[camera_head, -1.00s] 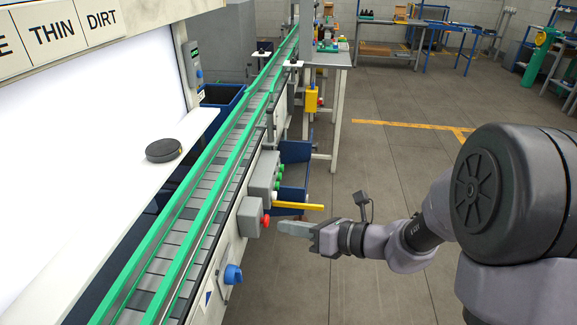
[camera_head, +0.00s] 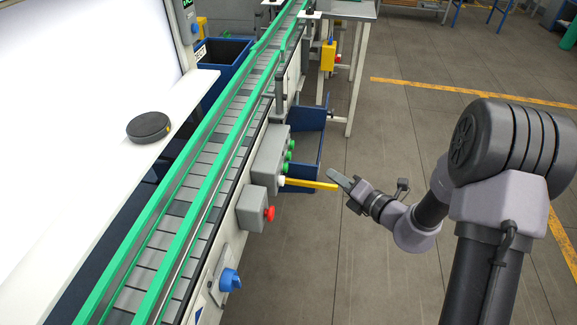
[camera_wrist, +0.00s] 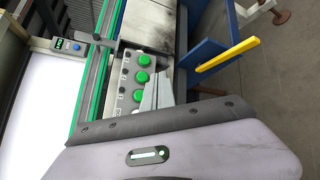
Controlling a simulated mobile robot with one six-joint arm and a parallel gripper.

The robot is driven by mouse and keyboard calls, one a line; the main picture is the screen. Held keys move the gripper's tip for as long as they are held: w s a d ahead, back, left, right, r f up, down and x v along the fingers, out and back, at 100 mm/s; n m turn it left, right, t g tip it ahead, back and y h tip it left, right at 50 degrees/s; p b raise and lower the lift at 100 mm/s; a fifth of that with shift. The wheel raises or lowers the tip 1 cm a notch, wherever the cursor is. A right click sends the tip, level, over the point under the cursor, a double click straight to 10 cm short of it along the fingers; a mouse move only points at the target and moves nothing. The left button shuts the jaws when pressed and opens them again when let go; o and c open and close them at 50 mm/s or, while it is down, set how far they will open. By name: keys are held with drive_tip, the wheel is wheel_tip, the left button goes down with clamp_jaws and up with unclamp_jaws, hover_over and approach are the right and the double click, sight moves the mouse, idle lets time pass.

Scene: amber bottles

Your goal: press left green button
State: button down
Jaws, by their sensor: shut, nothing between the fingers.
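A grey control box (camera_head: 266,150) on the conveyor's side carries three green buttons, with one green button (camera_head: 290,168) nearest the camera. In the wrist view the green buttons (camera_wrist: 142,76) form a column on the grey panel. Which one counts as left is not plain from these views. My gripper (camera_head: 331,174) is shut and empty, to the right of the box and apart from it, close to the end of a yellow bar (camera_head: 310,184). In the wrist view its fingers (camera_wrist: 158,82) overlap the panel's right side beside the buttons.
A white button (camera_head: 282,181) is below the green ones. A second grey box (camera_head: 251,208) bears a red button (camera_head: 269,213). A blue knob (camera_head: 231,280) is lower down.

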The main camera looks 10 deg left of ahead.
sight(285, 168)
drive_tip(key=a, duration=0.9)
drive_tip(key=shift+w, duration=0.2)
idle(1.7)
drive_tip(key=shift+a, duration=0.35)
